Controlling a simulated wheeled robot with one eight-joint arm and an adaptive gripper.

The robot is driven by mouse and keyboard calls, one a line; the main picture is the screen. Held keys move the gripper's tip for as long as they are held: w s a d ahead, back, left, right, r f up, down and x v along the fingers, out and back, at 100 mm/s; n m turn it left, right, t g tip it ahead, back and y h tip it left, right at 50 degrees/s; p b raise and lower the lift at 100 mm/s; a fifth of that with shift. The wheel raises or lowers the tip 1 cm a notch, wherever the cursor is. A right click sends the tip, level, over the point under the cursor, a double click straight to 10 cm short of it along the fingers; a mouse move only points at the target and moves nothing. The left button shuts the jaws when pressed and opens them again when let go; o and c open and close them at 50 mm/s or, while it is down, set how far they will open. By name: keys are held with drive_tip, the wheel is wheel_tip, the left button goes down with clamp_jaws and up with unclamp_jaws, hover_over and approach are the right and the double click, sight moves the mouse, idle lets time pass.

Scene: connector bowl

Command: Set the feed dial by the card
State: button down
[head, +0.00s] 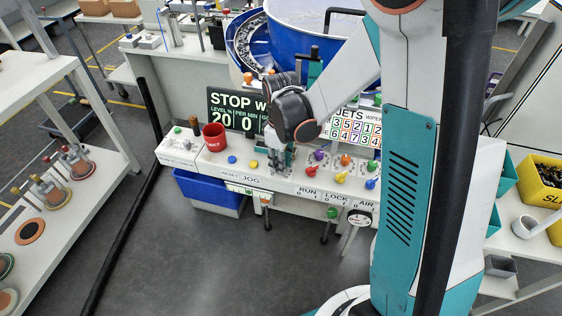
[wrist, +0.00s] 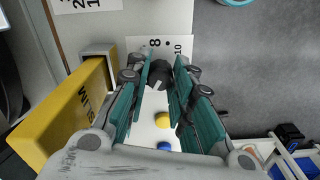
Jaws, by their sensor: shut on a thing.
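My gripper (head: 281,165) reaches down onto the white control panel (head: 208,172). In the wrist view the gripper (wrist: 165,85) has its teal fingers closed on both sides of a dark round knob, the feed dial (wrist: 158,72). A white scale plate printed with 8 and 10 (wrist: 163,43) shows beyond the fingertips. The dial's pointer and most of its scale are hidden. A card with coloured digits (head: 355,130) stands behind the panel, partly covered by my arm. The dark display (head: 235,112) reads STOP, with 20 under level and 0 under per min.
Several coloured knobs (head: 341,177) lie right of the gripper. A yellow box (wrist: 72,108) is close beside the fingers. A blue bowl feeder (head: 310,40) stands behind.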

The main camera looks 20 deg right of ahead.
drive_tip(key=m, duration=1.1)
drive_tip(key=shift+m+b, duration=0.35)
drive_tip(key=shift+m, duration=0.05)
idle(0.3)
drive_tip(key=c, duration=1.4)
unclamp_jaws()
drive_tip(key=shift+s, duration=0.1)
drive_tip(key=shift+o, duration=0.2)
wheel_tip(320, 180, up, 12)
